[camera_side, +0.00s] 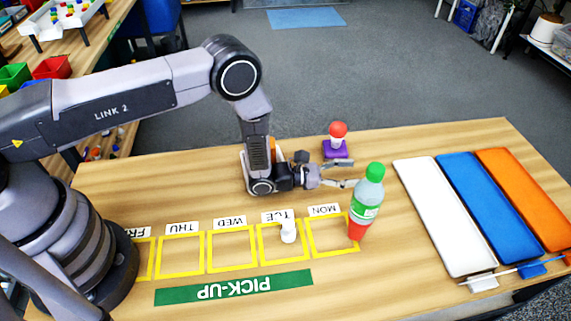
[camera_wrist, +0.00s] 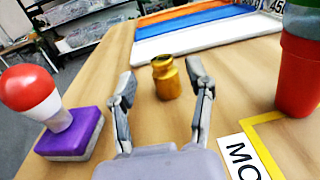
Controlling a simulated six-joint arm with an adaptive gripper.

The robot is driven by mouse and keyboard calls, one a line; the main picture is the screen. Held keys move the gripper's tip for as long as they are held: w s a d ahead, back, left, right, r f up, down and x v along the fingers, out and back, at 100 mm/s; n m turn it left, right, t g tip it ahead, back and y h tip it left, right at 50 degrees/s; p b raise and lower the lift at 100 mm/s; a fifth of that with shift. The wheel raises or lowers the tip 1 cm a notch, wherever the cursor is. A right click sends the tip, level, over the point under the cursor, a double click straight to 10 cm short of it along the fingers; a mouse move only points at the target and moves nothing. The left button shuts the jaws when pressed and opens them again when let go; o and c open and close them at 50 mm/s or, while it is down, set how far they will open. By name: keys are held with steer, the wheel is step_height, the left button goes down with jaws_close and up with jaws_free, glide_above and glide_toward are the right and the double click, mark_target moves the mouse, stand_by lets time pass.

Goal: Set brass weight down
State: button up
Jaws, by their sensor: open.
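The brass weight (camera_wrist: 168,80) stands upright on the wooden table in the wrist view, between and slightly beyond the fingertips. It shows a gap to each finger. My gripper (camera_wrist: 161,88) is open, with its two fingers spread. In the side view my gripper (camera_side: 350,173) is low over the table, pointing right toward the bottle. I cannot make out the brass weight there; the green-capped bottle (camera_side: 366,203) probably hides it.
A purple block with a red-and-white knob (camera_side: 337,148) stands behind my gripper. The bottle stands at the MON square (camera_side: 333,251). A white piece (camera_side: 288,232) is in the TUE square. White (camera_side: 440,215), blue (camera_side: 487,205) and orange (camera_side: 528,195) trays lie at the right.

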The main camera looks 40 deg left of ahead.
steer(key=s+r+m+g+h, duration=0.1)
steer(key=s+r+m+g, duration=0.3)
steer(key=r, duration=0.6)
steer(key=s+a+r+m+g+h, duration=0.1)
steer(key=s+r+m+g, duration=0.25)
steer(key=r, duration=0.65)
steer(key=s+r+m+g+h, duration=0.1)
steer(key=s+r+m+g, duration=0.3)
steer(key=r, duration=0.6)
steer(key=s+a+r+m+g+y, duration=0.2)
steer(key=s+a+r+m+y, duration=0.35)
steer(key=s+a+m, duration=0.45)
steer(key=s+a+r+m+t+y, duration=0.1)
steer(key=s+a+m+t+y, duration=0.1)
steer(key=s+a+y, duration=0.3)
steer(key=s+a+r+m+t+y, duration=0.1)
steer(key=s+a+m+t+y, duration=0.2)
steer(key=a, duration=1.1)
steer(key=s+t+y, duration=0.2)
steer(key=s+y, duration=0.1)
steer(key=s, duration=0.1)
steer(key=shift+s+a, duration=0.2)
steer(key=shift+s, duration=0.1)
steer(key=shift+r, duration=0.1)
